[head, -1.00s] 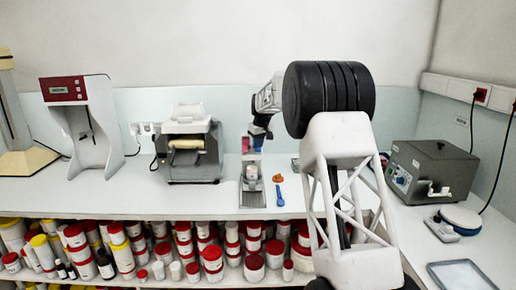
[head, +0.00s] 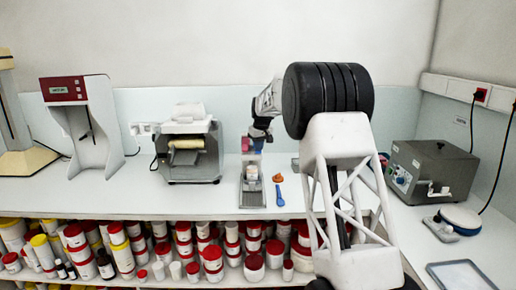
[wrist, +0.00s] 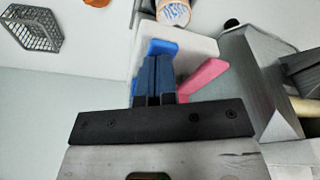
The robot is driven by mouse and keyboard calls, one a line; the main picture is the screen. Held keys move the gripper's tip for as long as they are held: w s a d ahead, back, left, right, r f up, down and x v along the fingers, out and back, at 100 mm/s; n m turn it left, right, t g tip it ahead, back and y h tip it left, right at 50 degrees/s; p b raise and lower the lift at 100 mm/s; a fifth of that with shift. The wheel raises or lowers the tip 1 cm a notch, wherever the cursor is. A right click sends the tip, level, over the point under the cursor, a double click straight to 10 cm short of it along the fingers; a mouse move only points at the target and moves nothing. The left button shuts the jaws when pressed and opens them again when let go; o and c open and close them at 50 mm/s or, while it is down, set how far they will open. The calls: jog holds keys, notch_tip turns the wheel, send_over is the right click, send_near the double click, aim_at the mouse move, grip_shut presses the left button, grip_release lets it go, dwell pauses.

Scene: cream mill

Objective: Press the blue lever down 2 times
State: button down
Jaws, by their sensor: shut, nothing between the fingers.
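The blue lever (wrist: 163,46) shows its bright blue end just beyond my fingertips in the wrist view; the fingers cover the rest of it. My gripper (wrist: 154,62) is shut and empty, its tips over the lever. I cannot tell whether they touch it. A pink lever (wrist: 204,77) sticks out at an angle to the right of the fingers. Both levers are against a pale block (wrist: 198,48). In the head view my gripper (head: 258,143) is at the back of the small grey dispenser (head: 253,199), where the blue lever is hard to make out.
A small labelled jar (wrist: 173,12) is in front of the pale block. An orange object (head: 278,177) and a blue spatula (head: 281,196) lie right of the dispenser. A grey roller mill (head: 190,150) stands to the left. The bench between them is clear.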

jog(key=shift+f, duration=0.2)
jog(key=shift+r, duration=3.5)
